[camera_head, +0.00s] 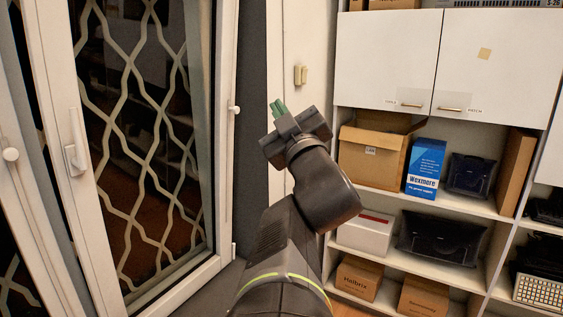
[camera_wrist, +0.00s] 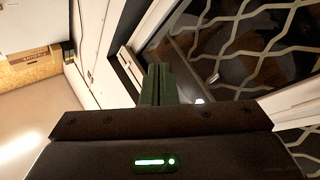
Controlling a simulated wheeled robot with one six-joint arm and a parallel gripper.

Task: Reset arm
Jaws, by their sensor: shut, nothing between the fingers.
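My gripper (camera_head: 279,107) is raised at the middle of the head view, at the end of my dark arm. Its green fingers are together and hold nothing. In the wrist view the green fingers (camera_wrist: 158,84) stand side by side, shut, pointing away from the dark gripper body. The gripper appears in front of the wall and a white door edge, apart from the cabinets. No object touches it in either view.
A white-framed window with a lattice grille (camera_head: 140,130) stands at left. At right are white cupboards (camera_head: 385,60) above shelves holding a cardboard box (camera_head: 372,158), a blue box (camera_head: 425,168) and dark equipment (camera_head: 440,238). The lattice (camera_wrist: 240,45) also shows in the wrist view.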

